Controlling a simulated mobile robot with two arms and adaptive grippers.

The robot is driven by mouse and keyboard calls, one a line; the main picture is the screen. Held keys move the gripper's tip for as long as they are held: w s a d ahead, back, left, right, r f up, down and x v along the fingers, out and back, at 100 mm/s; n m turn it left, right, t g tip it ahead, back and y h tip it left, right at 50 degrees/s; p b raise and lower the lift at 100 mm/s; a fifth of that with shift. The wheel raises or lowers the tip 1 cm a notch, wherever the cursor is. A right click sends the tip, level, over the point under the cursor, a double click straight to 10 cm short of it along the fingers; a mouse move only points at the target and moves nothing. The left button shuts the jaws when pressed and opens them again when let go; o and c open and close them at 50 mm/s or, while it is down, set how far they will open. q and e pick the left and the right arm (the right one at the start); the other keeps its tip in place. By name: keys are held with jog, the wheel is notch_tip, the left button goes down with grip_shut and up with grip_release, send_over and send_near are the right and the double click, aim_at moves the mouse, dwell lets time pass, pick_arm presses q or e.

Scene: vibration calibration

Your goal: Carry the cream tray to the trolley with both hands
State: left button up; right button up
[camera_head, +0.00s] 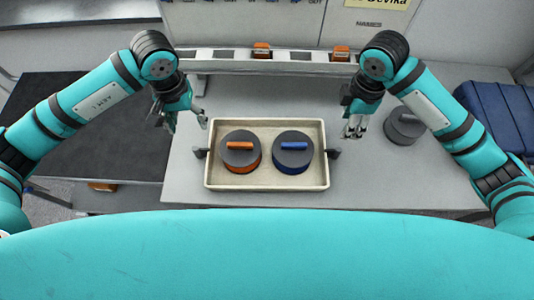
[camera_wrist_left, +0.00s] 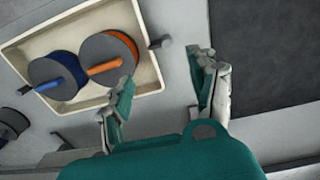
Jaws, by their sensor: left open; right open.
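The cream tray (camera_head: 267,187) rests on the grey table, with a dark handle at its left side (camera_head: 199,153) and another at its right side (camera_head: 334,153). In it sit an orange-handled round weight (camera_head: 240,151) and a blue-handled round weight (camera_head: 293,152). My left gripper (camera_head: 187,124) is open and empty, above and behind the tray's left handle. In the left wrist view my open fingers (camera_wrist_left: 163,92) show beside the tray (camera_wrist_left: 147,58), with its handle (camera_wrist_left: 161,43) beyond them. My right gripper (camera_head: 354,130) is open and empty, behind the right handle. Neither gripper touches the tray.
A grey round weight (camera_head: 404,126) stands right of my right gripper. A rail (camera_head: 290,62) with orange-marked items runs along the back. A black surface (camera_head: 85,130) lies to the left, and a blue case (camera_head: 500,112) is at the right.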

aim_at(201, 148)
pick_arm(q)
notch_tip(201, 148, down, 15)
jog(key=shift+f, duration=0.1)
pick_arm(e)
notch_tip(201, 148, down, 15)
jog(key=shift+f, duration=0.1)
pick_arm(q)
jog(key=shift+c, duration=0.2)
pick_arm(e)
jog(key=shift+c, duration=0.2)
pick_arm(q)
jog(key=c, duration=0.9)
pick_arm(e)
grip_shut()
pick_arm(q)
grip_shut()
